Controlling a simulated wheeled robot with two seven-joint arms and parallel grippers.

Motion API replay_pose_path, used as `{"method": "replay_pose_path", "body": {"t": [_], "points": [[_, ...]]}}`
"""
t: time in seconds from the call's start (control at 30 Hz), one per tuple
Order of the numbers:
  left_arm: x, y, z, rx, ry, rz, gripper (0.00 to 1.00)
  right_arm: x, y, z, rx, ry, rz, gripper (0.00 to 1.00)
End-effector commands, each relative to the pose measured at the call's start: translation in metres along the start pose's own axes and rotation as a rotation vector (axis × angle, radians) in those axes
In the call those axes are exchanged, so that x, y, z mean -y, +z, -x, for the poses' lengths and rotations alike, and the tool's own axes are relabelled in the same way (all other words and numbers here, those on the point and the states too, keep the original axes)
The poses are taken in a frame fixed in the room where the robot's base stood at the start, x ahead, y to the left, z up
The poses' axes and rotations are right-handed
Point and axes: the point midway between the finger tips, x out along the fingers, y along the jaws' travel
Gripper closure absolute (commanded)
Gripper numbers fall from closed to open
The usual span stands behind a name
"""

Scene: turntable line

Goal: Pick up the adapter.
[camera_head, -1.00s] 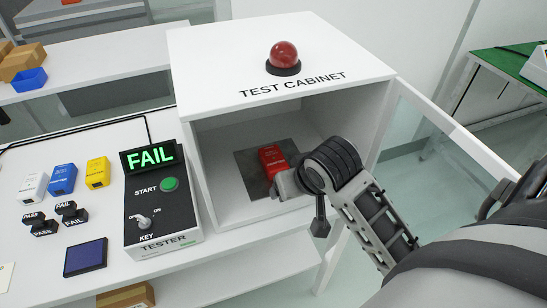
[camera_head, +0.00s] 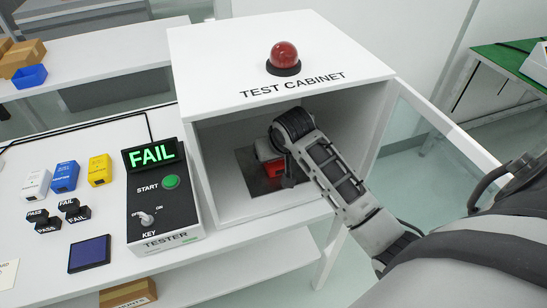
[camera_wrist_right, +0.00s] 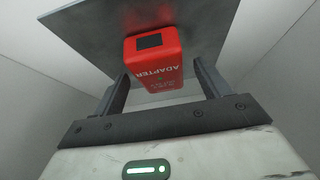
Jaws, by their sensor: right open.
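The red adapter (camera_head: 273,167) sits on a grey plate (camera_head: 247,160) inside the test cabinet (camera_head: 212,150), partly hidden by my right arm in the head view. In the right wrist view the adapter (camera_wrist_right: 154,58) lies between the two fingers of my right gripper (camera_wrist_right: 162,85). The fingers are open, one on each side of it, with a gap visible at the sides. My left gripper is not in view.
The cabinet door (camera_head: 440,125) stands open at the right. The tester (camera_head: 160,205) reads FAIL, left of the cabinet. White, blue (camera_head: 65,177) and yellow adapters, several black stamps and a dark blue pad (camera_head: 89,254) lie on the left table. A red lamp (camera_head: 284,57) tops the cabinet.

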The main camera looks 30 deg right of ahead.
Motion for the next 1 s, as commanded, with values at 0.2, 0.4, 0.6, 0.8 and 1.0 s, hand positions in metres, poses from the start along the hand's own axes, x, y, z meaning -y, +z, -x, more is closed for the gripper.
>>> {"method": "replay_pose_path", "body": {"t": [0.2,0.4,0.6,0.8,1.0], "points": [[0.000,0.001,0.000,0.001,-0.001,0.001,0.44,0.000,0.000,-0.006,-0.001,0.000,0.000,0.25],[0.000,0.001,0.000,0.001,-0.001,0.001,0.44,0.000,0.000,-0.006,-0.001,0.000,0.000,0.55],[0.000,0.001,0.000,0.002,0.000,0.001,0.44,0.000,-0.001,-0.005,-0.003,-0.001,0.000,0.80],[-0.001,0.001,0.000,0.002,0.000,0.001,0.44,0.000,-0.001,-0.004,-0.003,-0.001,0.000,0.80],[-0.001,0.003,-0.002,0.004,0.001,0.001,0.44,0.000,-0.008,0.007,-0.006,-0.001,0.000,0.80]]}}
